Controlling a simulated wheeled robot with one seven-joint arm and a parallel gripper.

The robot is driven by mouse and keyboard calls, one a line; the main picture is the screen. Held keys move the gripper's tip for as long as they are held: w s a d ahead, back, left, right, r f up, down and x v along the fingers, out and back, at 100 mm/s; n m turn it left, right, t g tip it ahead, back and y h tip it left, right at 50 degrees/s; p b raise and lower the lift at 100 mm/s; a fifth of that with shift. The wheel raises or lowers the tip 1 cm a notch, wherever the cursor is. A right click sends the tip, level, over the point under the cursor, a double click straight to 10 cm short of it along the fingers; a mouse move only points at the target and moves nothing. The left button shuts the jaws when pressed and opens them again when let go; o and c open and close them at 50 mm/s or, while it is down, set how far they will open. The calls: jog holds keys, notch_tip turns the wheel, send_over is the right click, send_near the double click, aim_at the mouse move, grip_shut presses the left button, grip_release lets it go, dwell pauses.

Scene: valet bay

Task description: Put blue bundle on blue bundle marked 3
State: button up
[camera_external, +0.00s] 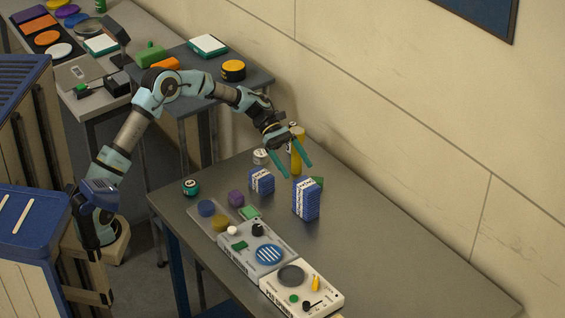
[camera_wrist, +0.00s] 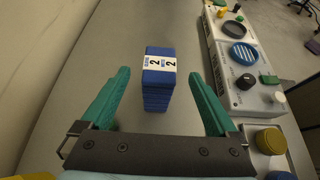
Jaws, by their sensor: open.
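A blue bundle (camera_wrist: 158,82) with a white band marked 2 stands upright on the table in the wrist view, ahead of and between my fingers but apart from them. In the external view two blue bundles with white bands stand on the table: a taller one (camera_external: 307,200) and a shorter one (camera_external: 262,182) to its left. Their numbers are too small to read there. My gripper (camera_external: 298,172), with green fingers, is open and empty above the table, behind and above the bundles. It also shows in the wrist view (camera_wrist: 160,72).
Two control boxes, a grey one (camera_external: 282,262) and a white one (camera_external: 328,298), lie along the front edge. A yellow cylinder (camera_external: 297,158), a small can (camera_external: 261,157) and a purple block (camera_external: 236,198) stand near the bundles. The table's right side is clear (camera_external: 420,260).

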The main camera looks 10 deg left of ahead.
jog(key=w+a+f+m+t+y, duration=0.2)
jog(key=a+t+y, duration=0.15)
jog(key=a, duration=1.15)
jog(key=w+a+f+m+t+y, duration=0.2)
jog(key=a+f+m+t, duration=0.15)
jog(key=a, duration=1.15)
jog(key=s+a+m+t+y, duration=0.1)
jog(key=s+a, duration=0.3)
jog(key=a, duration=0.6)
jog(key=s+a+m+t+y, duration=0.2)
jog(key=s+a+m, duration=0.1)
jog(key=a, duration=0.7)
jog(key=shift+s+a+f+m, duration=0.15)
jog(key=shift+s+a+m, duration=0.05)
jog(key=shift+s+m, duration=0.2)
